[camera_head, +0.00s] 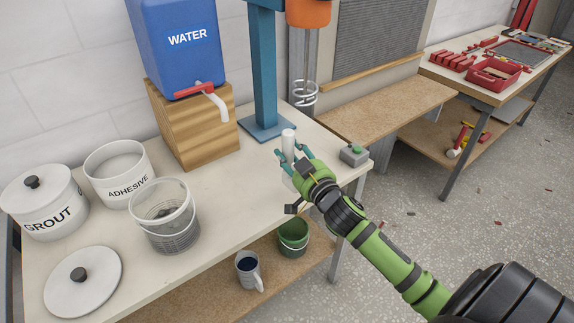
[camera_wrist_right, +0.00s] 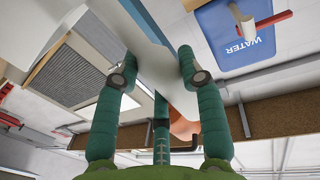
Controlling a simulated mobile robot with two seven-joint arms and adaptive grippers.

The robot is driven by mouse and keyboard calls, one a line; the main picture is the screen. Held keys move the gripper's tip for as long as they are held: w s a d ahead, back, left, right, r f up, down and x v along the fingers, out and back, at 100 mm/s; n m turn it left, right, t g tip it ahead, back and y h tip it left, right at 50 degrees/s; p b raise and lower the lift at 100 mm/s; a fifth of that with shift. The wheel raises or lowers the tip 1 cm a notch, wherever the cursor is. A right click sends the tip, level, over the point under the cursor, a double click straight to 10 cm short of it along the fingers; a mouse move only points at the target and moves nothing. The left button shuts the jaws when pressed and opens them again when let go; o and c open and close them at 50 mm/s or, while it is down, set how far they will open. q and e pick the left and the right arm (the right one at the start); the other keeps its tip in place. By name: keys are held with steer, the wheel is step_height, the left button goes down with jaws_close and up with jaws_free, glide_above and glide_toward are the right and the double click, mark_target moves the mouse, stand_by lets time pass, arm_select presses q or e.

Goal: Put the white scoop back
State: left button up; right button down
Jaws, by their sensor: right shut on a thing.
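My right gripper (camera_head: 291,160) is shut on the white scoop (camera_head: 288,143) and holds it upright over the right part of the bench, in front of the blue post. In the right wrist view the scoop (camera_wrist_right: 150,50) is a large pale shape between the teal fingers of my gripper (camera_wrist_right: 150,80). The white ADHESIVE pot (camera_head: 128,187) stands open at the left, and the white GROUT pot (camera_head: 50,222) beside it has its lid on. A loose white lid (camera_head: 96,292) with a dark knob lies on the bench in front. My left gripper is not in view.
A clear measuring bucket (camera_head: 168,236) stands near the front edge. The blue WATER tank (camera_head: 175,45) sits on a wooden block (camera_head: 200,138) behind. A green-button box (camera_head: 354,155) is at the right corner. The middle of the bench (camera_head: 235,180) is clear.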

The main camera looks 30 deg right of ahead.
steer(key=shift+w+f, duration=0.5)
steer(key=shift+w, duration=0.4)
steer(key=shift+w+a+f, duration=0.1)
steer(key=shift+f, duration=2)
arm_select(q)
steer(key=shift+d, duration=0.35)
arm_select(e)
steer(key=shift+f, duration=0.2)
steer(key=c, duration=0.8)
jaws_free()
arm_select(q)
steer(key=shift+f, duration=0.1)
arm_select(e)
steer(key=shift+o, duration=0.2)
